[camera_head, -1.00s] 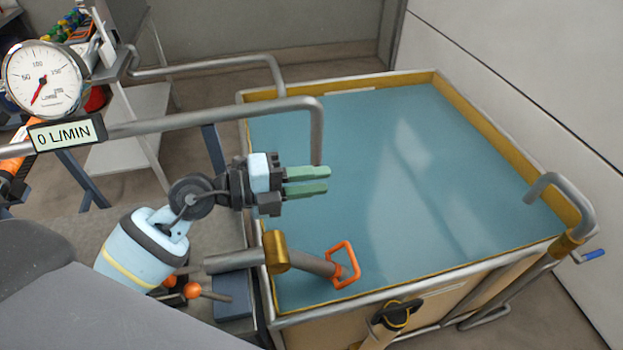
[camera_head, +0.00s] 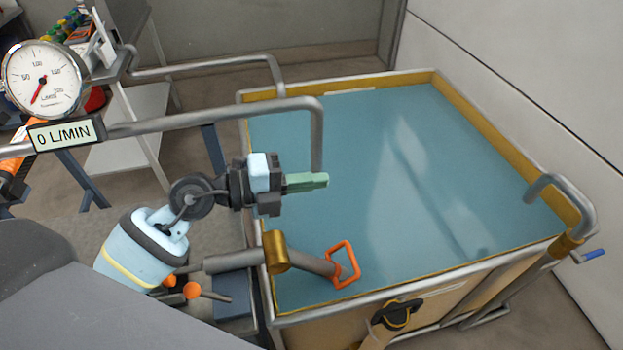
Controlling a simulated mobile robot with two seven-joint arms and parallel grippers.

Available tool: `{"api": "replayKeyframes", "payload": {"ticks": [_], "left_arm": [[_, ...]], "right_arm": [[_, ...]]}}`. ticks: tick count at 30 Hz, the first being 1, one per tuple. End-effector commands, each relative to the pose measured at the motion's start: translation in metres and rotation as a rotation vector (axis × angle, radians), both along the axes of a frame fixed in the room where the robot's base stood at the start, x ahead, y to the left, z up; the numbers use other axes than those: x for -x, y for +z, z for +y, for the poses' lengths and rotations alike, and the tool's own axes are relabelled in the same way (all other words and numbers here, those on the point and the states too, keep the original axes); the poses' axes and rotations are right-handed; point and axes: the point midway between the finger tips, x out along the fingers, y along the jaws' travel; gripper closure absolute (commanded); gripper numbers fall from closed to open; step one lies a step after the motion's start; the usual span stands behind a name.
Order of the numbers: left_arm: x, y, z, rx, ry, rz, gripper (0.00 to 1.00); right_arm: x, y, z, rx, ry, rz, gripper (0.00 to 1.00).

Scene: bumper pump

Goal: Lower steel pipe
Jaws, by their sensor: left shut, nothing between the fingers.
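A short steel pipe (camera_head: 308,263) with an orange loop handle (camera_head: 344,265) at its end comes out of a brass collar (camera_head: 275,252) at the tank's left edge. It slopes down to the right over the blue liquid. My left gripper (camera_head: 308,181) is above this pipe and apart from it, pointing right. Its green fingers are together with nothing between them. It is just below the end of a bent grey pipe (camera_head: 225,115) and seems close to it in the picture. My right gripper is not in view.
The tank (camera_head: 437,78) of blue liquid fills the middle and right. A bent pipe (camera_head: 580,200) with a blue handle (camera_head: 593,255) stands at its right corner. A gauge (camera_head: 42,78) and a "0 L/MIN" display (camera_head: 66,132) are at left.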

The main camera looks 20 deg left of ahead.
Motion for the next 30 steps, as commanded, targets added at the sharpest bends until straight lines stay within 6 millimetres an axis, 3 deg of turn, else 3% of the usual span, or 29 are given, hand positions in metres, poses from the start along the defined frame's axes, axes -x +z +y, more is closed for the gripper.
{"api": "replayKeyframes", "payload": {"ticks": [17,24,30], "left_arm": [[0.0,0.0001,0.0,0.0,0.0,0.0,0.99],[0.0,0.0001,0.0,0.0,0.0,0.0,0.68],[0.0,0.0001,0.0,0.0,0.0,0.0,0.68]], "right_arm": [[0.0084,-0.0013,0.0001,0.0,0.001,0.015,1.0],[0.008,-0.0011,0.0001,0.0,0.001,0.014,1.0],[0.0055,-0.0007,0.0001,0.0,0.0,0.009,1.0]]}}
